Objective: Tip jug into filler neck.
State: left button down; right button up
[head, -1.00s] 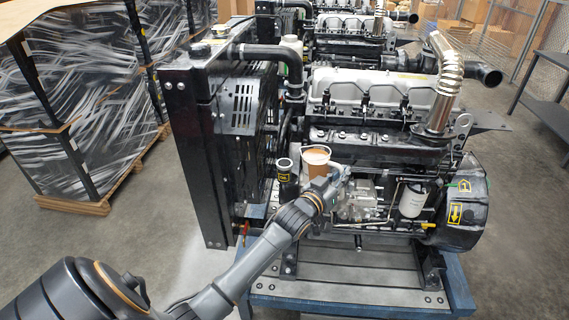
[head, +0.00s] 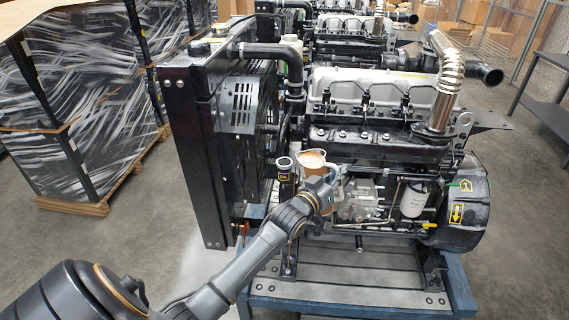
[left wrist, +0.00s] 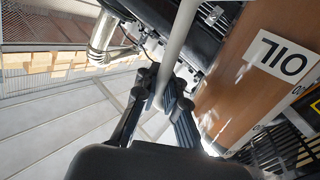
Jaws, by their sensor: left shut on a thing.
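The jug (head: 311,164) holds brown liquid and has a pale rim. It looks close to upright, just right of the filler neck (head: 285,172), a black upright tube with an open top and a yellow-marked label. A small gap seems to separate them. My left gripper (head: 334,178) is shut on the jug's handle at its right side. In the left wrist view, the gripper (left wrist: 166,92) closes around the pale handle (left wrist: 178,48), and the brown jug wall (left wrist: 243,85) carries an upside-down OIL label. The filler neck's opening is not clear in that view. My right gripper is not in view.
The diesel engine (head: 375,95) stands on a blue-edged stand (head: 350,297), with the black radiator frame (head: 200,150) left of the neck. A white filter (head: 413,200) is right of my gripper. Wrapped crates (head: 75,110) stand at the left.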

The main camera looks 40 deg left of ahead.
pick_arm(q)
jog(key=shift+a+f+b, duration=0.1)
jog(key=shift+a+b, duration=0.1)
jog(key=shift+b, duration=0.15)
jog(key=shift+w+a+r+n, duration=0.1)
jog(key=shift+a+r+n, duration=0.4)
jog(key=shift+a+n, duration=0.5)
jog(key=shift+a+r+n+p, duration=0.35)
jog(key=shift+a+r+n, duration=0.65)
jog(key=shift+r+n, duration=0.25)
jog(key=shift+r, duration=0.15)
jog(key=shift+w+a+r+n+p, duration=0.1)
jog(key=shift+a+r+n+p, duration=0.15)
jog(key=shift+a+r+n, duration=0.45)
jog(key=shift+a+r+n+p, duration=0.25)
jog(key=shift+a+r+n, duration=0.1)
jog(key=shift+r+n, duration=0.5)
jog(key=shift+a, duration=0.1)
dwell(0.7)
